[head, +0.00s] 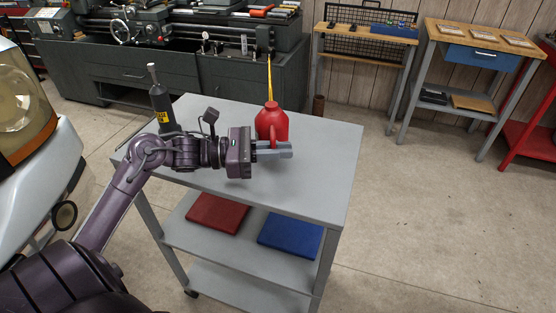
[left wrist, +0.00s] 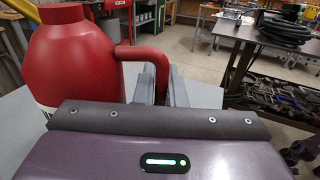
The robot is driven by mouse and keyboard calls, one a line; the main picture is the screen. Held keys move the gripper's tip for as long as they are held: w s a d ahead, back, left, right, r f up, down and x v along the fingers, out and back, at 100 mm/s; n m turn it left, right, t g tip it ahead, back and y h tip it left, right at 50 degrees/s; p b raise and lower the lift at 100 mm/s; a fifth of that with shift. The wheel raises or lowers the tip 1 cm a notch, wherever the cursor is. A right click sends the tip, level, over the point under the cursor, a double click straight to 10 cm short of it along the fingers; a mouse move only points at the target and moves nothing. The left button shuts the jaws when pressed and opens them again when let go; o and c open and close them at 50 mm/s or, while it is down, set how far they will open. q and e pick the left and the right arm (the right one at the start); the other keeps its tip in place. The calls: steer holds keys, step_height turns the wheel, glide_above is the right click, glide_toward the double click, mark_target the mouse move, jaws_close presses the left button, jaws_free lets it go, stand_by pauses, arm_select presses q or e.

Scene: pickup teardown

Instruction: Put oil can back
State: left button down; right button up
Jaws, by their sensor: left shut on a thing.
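The red oil can (head: 271,122) with its long yellow spout is upright at the grey cart's top (head: 324,150), in the middle of the head view. My left gripper (head: 284,150) is in front of it, shut on its handle. In the left wrist view the can's red body (left wrist: 72,60) fills the left side, and its curved handle (left wrist: 150,54) runs down between the fingers (left wrist: 162,88). Whether the can's base touches the cart top is hidden by the gripper. My right gripper is not in view.
A black bottle with a yellow label (head: 162,112) stands at the cart's back left, close behind my left arm. Red (head: 216,213) and blue (head: 290,235) flat items lie on the cart's middle shelf. The cart top's right side is clear. A white vehicle (head: 40,150) is at left.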

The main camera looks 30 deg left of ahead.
arm_select(q)
step_height(320, 180, down, 3)
steer(key=shift+f, duration=0.15)
steer(key=shift+f, duration=0.25)
steer(key=c, duration=1.5)
jaws_free()
